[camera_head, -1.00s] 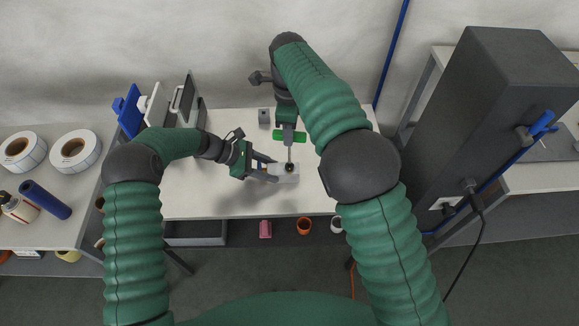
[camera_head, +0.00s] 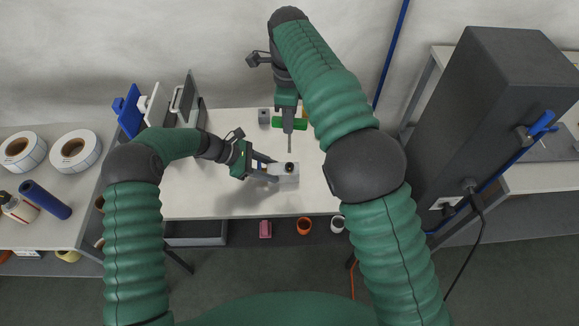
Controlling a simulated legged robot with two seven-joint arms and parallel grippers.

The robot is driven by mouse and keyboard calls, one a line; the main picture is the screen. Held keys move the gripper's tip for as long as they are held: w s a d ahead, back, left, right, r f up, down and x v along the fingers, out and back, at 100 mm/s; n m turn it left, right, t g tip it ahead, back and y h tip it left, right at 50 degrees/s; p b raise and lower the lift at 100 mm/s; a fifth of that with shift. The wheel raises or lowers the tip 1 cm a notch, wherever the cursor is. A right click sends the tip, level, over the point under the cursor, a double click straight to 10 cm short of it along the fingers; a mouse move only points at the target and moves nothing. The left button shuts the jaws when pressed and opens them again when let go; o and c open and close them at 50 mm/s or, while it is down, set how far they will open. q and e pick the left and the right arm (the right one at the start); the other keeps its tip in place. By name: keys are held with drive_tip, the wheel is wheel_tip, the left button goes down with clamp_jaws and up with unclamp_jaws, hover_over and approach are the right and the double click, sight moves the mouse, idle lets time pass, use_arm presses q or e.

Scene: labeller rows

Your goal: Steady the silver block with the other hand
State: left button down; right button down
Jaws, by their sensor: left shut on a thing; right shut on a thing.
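The silver block (camera_head: 289,178) is over the front middle of the table, with a dark round spot, a hole or screw head, on its top. My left gripper (camera_head: 270,170) is shut on the block's left side. My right gripper (camera_head: 289,121) is shut on a green-handled tool (camera_head: 302,124), at the far side of the block. The tool's thin grey shaft points toward the block, and its tip shows apart from the dark spot. The fingertips on the tool are partly hidden.
The pale table (camera_head: 210,198) is mostly clear. A small grey block (camera_head: 264,116) stands behind the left gripper. Upright blue, white and grey panels (camera_head: 157,103) stand at the back left. A large dark cabinet (camera_head: 490,110) stands at the right.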

sight(306, 120)
use_arm(q)
drive_tip(key=c, duration=1.1)
unclamp_jaws()
drive_tip(key=shift+s+a+f, duration=0.1)
drive_tip(key=shift+f, duration=0.15)
drive_tip(key=o, duration=0.4)
use_arm(e)
drive_tip(key=shift+w+f, duration=0.15)
drive_tip(key=shift+w, duration=0.05)
use_arm(q)
drive_tip(key=shift+r, duration=0.1)
drive_tip(key=shift+r, duration=0.1)
use_arm(e)
drive_tip(key=shift+s, duration=0.1)
